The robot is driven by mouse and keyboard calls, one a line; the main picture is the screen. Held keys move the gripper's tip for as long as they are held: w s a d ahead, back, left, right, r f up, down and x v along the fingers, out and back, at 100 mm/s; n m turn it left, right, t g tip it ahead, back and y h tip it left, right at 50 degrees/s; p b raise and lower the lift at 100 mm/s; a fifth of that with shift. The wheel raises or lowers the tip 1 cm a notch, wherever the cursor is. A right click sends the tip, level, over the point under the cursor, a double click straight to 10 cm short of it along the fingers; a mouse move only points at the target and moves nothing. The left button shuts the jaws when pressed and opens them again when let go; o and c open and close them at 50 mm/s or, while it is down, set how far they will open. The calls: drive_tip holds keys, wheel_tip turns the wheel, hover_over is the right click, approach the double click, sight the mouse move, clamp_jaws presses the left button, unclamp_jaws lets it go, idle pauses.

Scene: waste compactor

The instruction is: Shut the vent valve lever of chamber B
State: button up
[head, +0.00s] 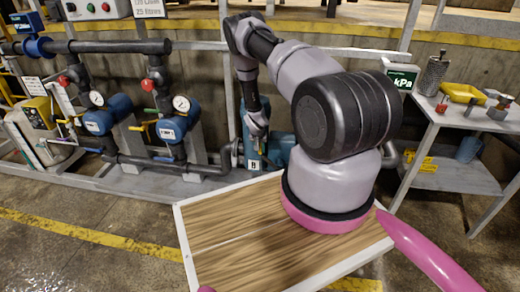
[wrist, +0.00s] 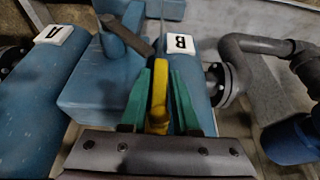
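The yellow lever (wrist: 158,92) stands on the blue chamber marked B, just below the white B label (wrist: 181,44) in the wrist view. My gripper (wrist: 161,76) has its green fingers on either side of this lever, with what looks like a narrow gap, so it appears open around it. The lever's lower end is hidden by the gripper body. In the head view my gripper (head: 257,135) points down just above the B label (head: 254,165), and the lever there is too small and covered to make out.
A blue chamber with an A label (wrist: 53,34) lies to the left in the wrist view. A grey pipe (wrist: 262,45) with a flange is to the right. In the head view, blue gauge units (head: 178,122) stand left and a metal side table (head: 450,120) stands right.

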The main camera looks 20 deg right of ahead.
clamp_jaws()
idle(1.2)
